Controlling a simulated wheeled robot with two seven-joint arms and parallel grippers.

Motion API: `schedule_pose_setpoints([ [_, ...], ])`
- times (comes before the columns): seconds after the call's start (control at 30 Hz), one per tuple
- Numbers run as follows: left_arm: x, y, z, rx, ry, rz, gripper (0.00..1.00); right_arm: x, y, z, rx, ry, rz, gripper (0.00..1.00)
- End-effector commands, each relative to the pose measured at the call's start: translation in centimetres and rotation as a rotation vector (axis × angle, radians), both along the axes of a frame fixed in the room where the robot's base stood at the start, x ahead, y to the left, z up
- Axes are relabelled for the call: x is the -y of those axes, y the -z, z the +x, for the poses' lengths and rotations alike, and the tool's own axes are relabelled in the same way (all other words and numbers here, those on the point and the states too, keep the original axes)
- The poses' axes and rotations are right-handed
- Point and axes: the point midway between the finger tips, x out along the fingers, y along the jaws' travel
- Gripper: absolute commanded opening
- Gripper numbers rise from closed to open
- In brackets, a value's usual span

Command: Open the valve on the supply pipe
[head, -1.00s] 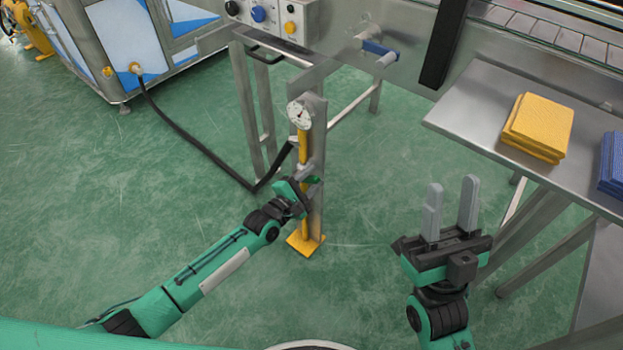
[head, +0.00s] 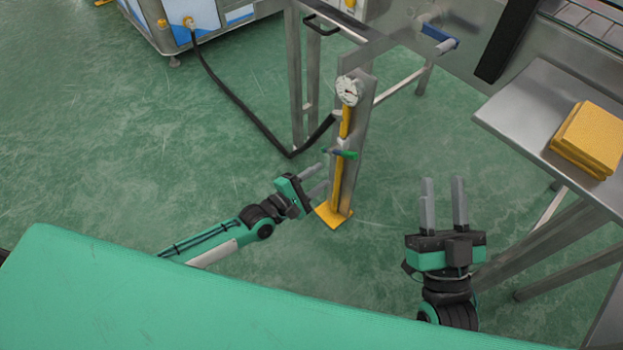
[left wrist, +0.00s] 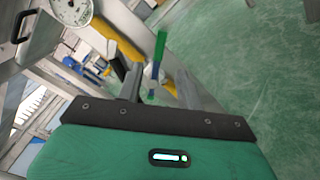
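The yellow supply pipe (head: 345,122) runs up the front of a grey metal post. Its green valve handle (head: 345,154) sticks out crosswise partway up. The handle also shows in the left wrist view (left wrist: 160,47), in the gap between the finger directions. My left gripper (head: 325,177) is open and empty, just left of and below the handle in the head view. Its fingers look apart from the handle. My right gripper (head: 443,180) is open and empty, pointing up the picture, right of the post.
A round gauge (head: 349,90) tops the pipe; it also shows in the left wrist view (left wrist: 72,10). A black hose (head: 240,108) runs from a machine to the pipe. A steel table (head: 510,110) with yellow pads (head: 590,138) stands right. Green floor is open at left.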

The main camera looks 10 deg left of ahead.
Motion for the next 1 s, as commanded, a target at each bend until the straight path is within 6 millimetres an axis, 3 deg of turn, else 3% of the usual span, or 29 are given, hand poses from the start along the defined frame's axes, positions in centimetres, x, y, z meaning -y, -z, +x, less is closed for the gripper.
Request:
schedule_pose_setpoints([
  [0.2, -1.1, 0.0, -1.5, -0.001, 0.001, 0.000, 0.37, -0.4, 1.1, 0.2, -0.061, -0.010, -0.014, 0.36],
  [0.47, -1.1, 0.0, -1.6, 0.000, 0.001, 0.000, 0.37, -0.4, 1.2, 0.2, -0.066, -0.010, -0.016, 0.36],
  [0.63, -0.9, 0.0, -1.5, 0.035, -0.002, 0.032, 0.08, -0.3, 1.0, 0.2, -0.054, -0.008, -0.012, 0.36],
  [0.7, -0.6, 0.0, -1.5, 0.097, -0.006, 0.091, 0.00, -0.2, 0.7, 0.3, -0.032, -0.006, -0.008, 0.36],
  [1.0, 1.2, -0.7, -1.1, 0.610, -0.094, 0.638, 0.00, 0.5, -2.0, 0.2, 0.139, 0.013, 0.027, 0.36],
])
